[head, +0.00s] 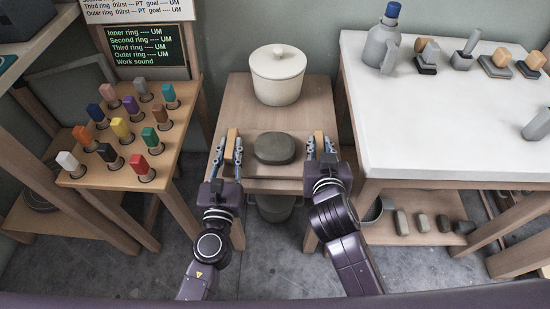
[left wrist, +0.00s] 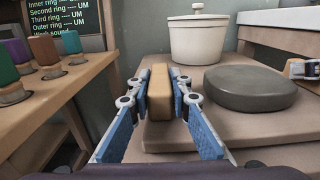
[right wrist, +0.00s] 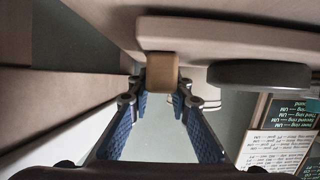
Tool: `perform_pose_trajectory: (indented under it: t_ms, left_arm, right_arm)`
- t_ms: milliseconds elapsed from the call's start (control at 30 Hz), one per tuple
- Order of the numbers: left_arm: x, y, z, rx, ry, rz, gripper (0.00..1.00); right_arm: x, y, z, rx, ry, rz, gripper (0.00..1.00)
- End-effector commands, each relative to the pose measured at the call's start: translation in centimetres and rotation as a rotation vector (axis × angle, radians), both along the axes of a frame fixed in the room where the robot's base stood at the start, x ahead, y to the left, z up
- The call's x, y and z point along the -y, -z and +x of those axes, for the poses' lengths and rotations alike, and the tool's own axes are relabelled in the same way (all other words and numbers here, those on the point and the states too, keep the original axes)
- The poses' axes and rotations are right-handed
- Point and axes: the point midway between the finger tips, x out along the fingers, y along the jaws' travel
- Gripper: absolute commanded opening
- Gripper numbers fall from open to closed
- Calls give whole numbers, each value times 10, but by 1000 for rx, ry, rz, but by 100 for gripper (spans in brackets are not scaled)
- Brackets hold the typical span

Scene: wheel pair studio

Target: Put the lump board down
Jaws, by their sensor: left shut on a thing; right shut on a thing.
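The lump board is a pale wooden board (left wrist: 215,130) with a block handle at each end. A smooth dark grey lump (head: 274,148) lies flat on it. The board is level over the front of a small wooden stand (head: 300,118); I cannot tell whether it touches the stand. My left gripper (head: 229,150) is shut on the left handle (left wrist: 159,95). My right gripper (head: 320,148) is shut on the right handle (right wrist: 163,70), seen in the upside-down right wrist view. The lump also shows in both wrist views (left wrist: 248,88) (right wrist: 260,75).
A lidded cream pot (head: 278,76) stands behind the board on the stand. A rack of coloured pegs (head: 125,130) is close on the left. A white-topped table (head: 450,115) with a grey bottle (head: 382,45) and small tools is close on the right. Grey stones lie on its lower shelf.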

Motion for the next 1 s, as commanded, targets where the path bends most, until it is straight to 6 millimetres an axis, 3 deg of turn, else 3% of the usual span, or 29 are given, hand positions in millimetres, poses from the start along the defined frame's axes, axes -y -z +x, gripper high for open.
perform_pose_trajectory:
  t_ms: [100,133,267,667,1000]
  left_arm:
    - [-1,7,1,3,-3,1,0]
    - [-1,7,0,0,-3,1,20]
    - [-1,6,0,0,-2,1,35]
    - [-1,7,-9,-3,0,2,36]
    - [-5,7,-76,-4,3,4,36]
  right_arm:
    - [1,7,1,5,1,-1,0]
    - [1,6,0,1,2,-1,20]
    - [1,5,0,0,1,-2,35]
    - [0,6,0,0,0,0,36]
    - [0,6,0,0,0,0,36]
